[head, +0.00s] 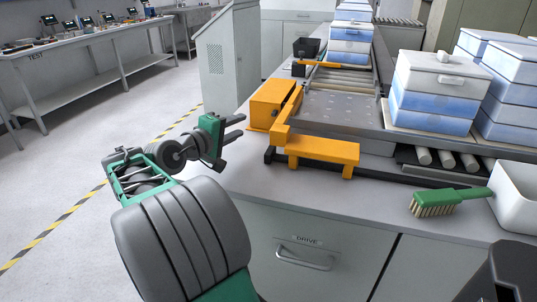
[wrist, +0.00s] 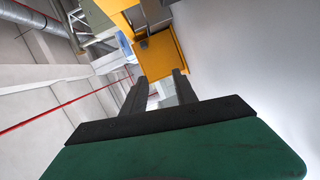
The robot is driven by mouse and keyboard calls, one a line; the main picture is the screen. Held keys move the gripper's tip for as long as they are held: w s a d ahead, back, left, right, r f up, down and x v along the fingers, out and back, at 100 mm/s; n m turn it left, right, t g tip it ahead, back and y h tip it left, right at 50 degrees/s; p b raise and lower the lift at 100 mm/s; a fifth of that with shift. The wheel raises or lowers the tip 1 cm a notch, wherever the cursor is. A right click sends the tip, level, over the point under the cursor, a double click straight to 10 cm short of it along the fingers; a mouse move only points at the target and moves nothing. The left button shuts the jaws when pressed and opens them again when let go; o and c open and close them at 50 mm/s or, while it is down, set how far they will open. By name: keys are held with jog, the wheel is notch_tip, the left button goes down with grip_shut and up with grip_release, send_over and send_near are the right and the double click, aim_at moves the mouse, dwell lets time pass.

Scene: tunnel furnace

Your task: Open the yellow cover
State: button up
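A yellow box-shaped cover (head: 270,104) sits on the front left corner of the bench, at the end of the roller line. It also shows in the wrist view (wrist: 160,56), beyond my fingertips. A lower yellow bracket or guard (head: 322,150) stands to its right, along the front of the metal plate. I cannot tell whether the box has a separate lid; it looks closed. My gripper (head: 241,127) is just left of the yellow box, pointing right towards it, apart from it. Its two dark fingers are spread with nothing between them, as the wrist view also shows (wrist: 162,80).
A perforated metal plate (head: 335,113) lies behind the yellow bracket. White and blue boxes (head: 434,90) are stacked to the right. A green brush (head: 450,199) and white bin (head: 517,192) lie at the bench's right front. The bench front left of the brush is clear.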

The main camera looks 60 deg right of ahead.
aim_at(269, 117)
jog(key=s+d+g, duration=0.1)
jog(key=s, duration=0.1)
jog(key=s+d+g+h+b, duration=0.1)
jog(key=shift+s+d+g, duration=0.4)
jog(key=b+x, duration=0.1)
jog(key=x, duration=0.6)
jog(key=shift+w+r, duration=0.1)
jog(key=shift+c, duration=0.5)
grip_shut()
jog(key=shift+a, duration=0.1)
